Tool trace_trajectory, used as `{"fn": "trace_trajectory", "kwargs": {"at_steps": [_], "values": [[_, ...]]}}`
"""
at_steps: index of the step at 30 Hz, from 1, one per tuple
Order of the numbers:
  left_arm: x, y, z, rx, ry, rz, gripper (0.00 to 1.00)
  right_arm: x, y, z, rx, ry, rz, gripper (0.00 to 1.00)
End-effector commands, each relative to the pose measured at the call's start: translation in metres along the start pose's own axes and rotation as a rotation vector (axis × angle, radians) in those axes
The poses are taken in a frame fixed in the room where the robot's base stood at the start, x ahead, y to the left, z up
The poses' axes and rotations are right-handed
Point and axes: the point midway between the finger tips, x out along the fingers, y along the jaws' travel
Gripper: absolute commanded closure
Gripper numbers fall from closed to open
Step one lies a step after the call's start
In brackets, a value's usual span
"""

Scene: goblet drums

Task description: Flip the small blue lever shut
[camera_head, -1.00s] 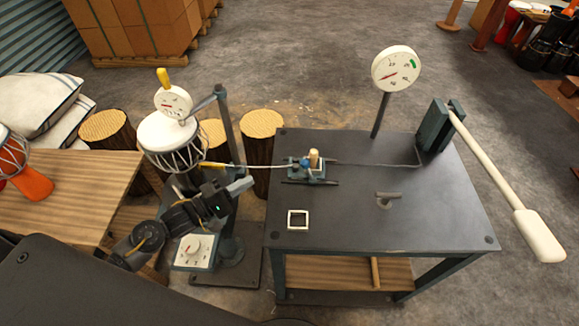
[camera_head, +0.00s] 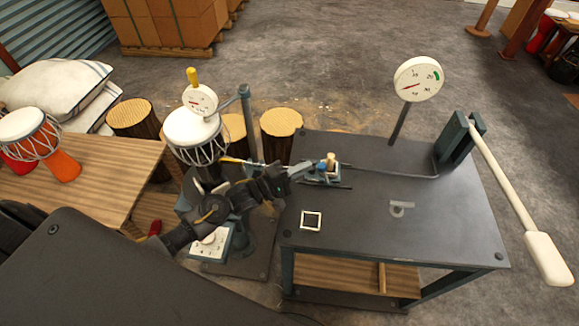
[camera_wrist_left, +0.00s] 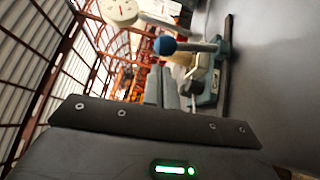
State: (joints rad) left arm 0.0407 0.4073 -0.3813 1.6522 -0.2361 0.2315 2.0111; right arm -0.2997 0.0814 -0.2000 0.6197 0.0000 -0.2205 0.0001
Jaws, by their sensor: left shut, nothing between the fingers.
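The small blue lever shows in the wrist view as a round blue knob (camera_wrist_left: 165,45) on a pale arm, just beyond my fingertips. It belongs to a blue-grey clamp (camera_wrist_left: 210,82), which also sits on the dark table's left part in the head view (camera_head: 324,178). A tan peg (camera_head: 330,160) stands up from the clamp. My left gripper (camera_head: 303,168) is shut and empty at the clamp's left side, its fingers pointing at the clamp. It partly covers the lever in the head view; I cannot tell whether they touch. My right gripper is out of view.
The dark table (camera_head: 430,240) carries a small square frame (camera_head: 311,220) and a grey hook piece (camera_head: 400,207). A dial gauge (camera_head: 419,79) and a long white-handled lever (camera_head: 510,190) rise at its right. A drum (camera_head: 196,137) stands on the rig at left.

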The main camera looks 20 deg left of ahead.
Motion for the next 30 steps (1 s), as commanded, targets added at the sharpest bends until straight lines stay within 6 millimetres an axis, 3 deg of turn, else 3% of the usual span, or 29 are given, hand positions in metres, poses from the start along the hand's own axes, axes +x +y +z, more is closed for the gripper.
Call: {"fn": "trace_trajectory", "kwargs": {"at_steps": [17,30], "values": [[0.007,0.000,0.008,0.001,-0.001,-0.004,1.00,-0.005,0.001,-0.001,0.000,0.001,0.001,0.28],[0.020,0.007,0.017,0.048,-0.017,-0.068,1.00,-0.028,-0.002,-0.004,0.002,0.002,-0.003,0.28]]}}
